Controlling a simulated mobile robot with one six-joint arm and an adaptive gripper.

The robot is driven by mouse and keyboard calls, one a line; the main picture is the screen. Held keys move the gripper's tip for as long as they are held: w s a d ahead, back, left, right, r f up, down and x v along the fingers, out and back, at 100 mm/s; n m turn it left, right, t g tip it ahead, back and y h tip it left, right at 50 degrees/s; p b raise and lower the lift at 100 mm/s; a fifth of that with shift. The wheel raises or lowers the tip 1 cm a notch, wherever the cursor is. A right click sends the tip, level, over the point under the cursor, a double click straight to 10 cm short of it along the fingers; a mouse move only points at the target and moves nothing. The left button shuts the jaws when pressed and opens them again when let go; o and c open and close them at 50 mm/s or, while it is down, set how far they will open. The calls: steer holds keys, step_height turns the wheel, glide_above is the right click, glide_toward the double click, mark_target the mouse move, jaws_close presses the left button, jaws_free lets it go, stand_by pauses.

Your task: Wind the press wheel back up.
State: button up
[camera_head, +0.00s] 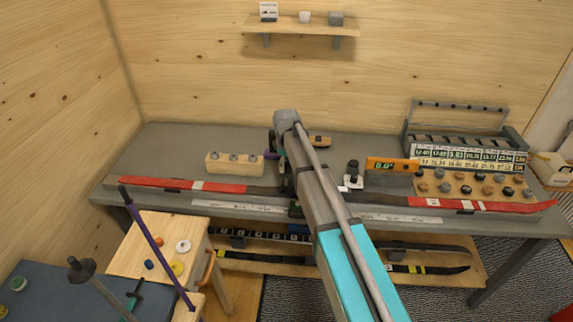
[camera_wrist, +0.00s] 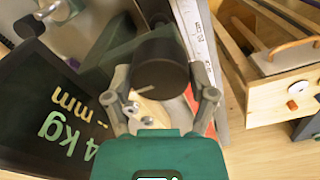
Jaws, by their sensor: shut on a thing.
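In the wrist view, my gripper (camera_wrist: 160,88) has a finger on each side of a thick dark round part (camera_wrist: 160,62), which looks like the handle of the press wheel. It is shut on this part. The rest of the wheel cannot be made out. A dark press display (camera_wrist: 65,120) fills the lower left, with "4 kg" and "mm" readable at a tilt. In the head view, my arm covers most of the press (camera_head: 280,150) at the middle of the bench, and my gripper is hidden there.
A long red-and-black ski (camera_head: 185,184) lies along the front of the grey bench (camera_head: 150,150). A wooden block (camera_head: 232,162) stands left of the press. An orange level (camera_head: 392,165) and a rack (camera_head: 455,145) are on the right. A wooden stool (camera_head: 160,235) stands front left.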

steer(key=o, duration=1.1)
steer(key=shift+c, duration=0.2)
steer(key=s+d+m, duration=1.3)
steer(key=s+d, duration=1)
steer(key=s, duration=0.2)
steer(key=shift+s, duration=0.35)
